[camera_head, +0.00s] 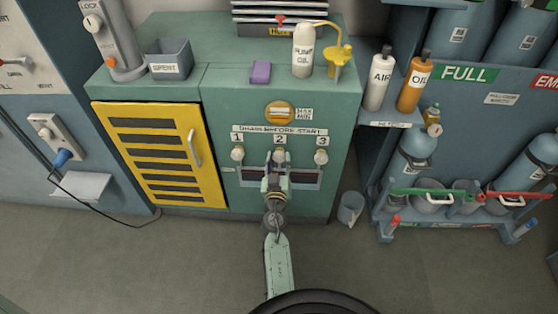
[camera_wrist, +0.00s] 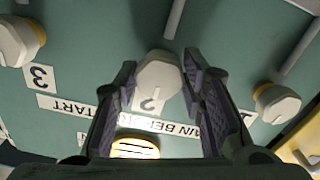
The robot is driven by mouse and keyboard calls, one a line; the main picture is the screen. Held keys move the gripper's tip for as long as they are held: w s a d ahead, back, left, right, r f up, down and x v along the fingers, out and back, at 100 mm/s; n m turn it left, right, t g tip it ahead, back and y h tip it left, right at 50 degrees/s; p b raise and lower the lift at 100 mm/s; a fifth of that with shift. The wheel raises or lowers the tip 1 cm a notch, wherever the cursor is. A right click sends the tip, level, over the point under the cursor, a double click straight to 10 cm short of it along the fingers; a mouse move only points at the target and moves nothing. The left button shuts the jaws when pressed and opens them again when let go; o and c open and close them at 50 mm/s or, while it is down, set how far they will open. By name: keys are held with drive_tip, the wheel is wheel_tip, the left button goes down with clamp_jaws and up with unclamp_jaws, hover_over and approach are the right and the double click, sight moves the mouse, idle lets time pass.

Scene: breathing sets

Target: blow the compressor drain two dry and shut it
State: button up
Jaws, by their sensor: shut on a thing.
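The green compressor cabinet (camera_head: 225,105) has three pale drain knobs in a row under a "drain before start" label. Drain two (camera_head: 280,154) is the middle one; in the wrist view its white faceted knob (camera_wrist: 158,76) sits between my gripper's dark fingers (camera_wrist: 160,68). My gripper (camera_head: 279,166) is shut on that knob, reaching in from the front. Drain one (camera_head: 237,154) is to its left and drain three (camera_head: 321,156) to its right; both are free. A dark trough (camera_head: 250,176) runs below the drains, partly hidden by my gripper. Any flow from drain two is hidden.
A round yellow gauge (camera_head: 279,112) is above the drains. The yellow louvred door (camera_head: 160,153) is at left. A grey bucket (camera_head: 350,208) stands on the floor at right, near the bottle rack (camera_head: 440,150). The front floor is clear.

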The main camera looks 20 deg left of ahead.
drive_tip(key=n, duration=0.3)
drive_tip(key=shift+n+b, duration=0.3)
drive_tip(key=shift+n, duration=0.1)
drive_tip(key=n, duration=0.3)
drive_tip(key=shift+r+n, duration=0.1)
drive_tip(key=shift+n, duration=0.3)
drive_tip(key=n, duration=0.7)
drive_tip(key=shift+r, duration=0.1)
drive_tip(key=n, duration=0.3)
drive_tip(key=shift+n, duration=0.4)
drive_tip(key=n+p, duration=0.1)
drive_tip(key=n, duration=0.2)
drive_tip(key=shift+r+n, duration=0.1)
drive_tip(key=shift+n, duration=0.2)
drive_tip(key=n, duration=0.4)
drive_tip(key=shift+n+p, duration=0.3)
drive_tip(key=shift+p, duration=0.05)
drive_tip(key=shift+n, duration=1.5)
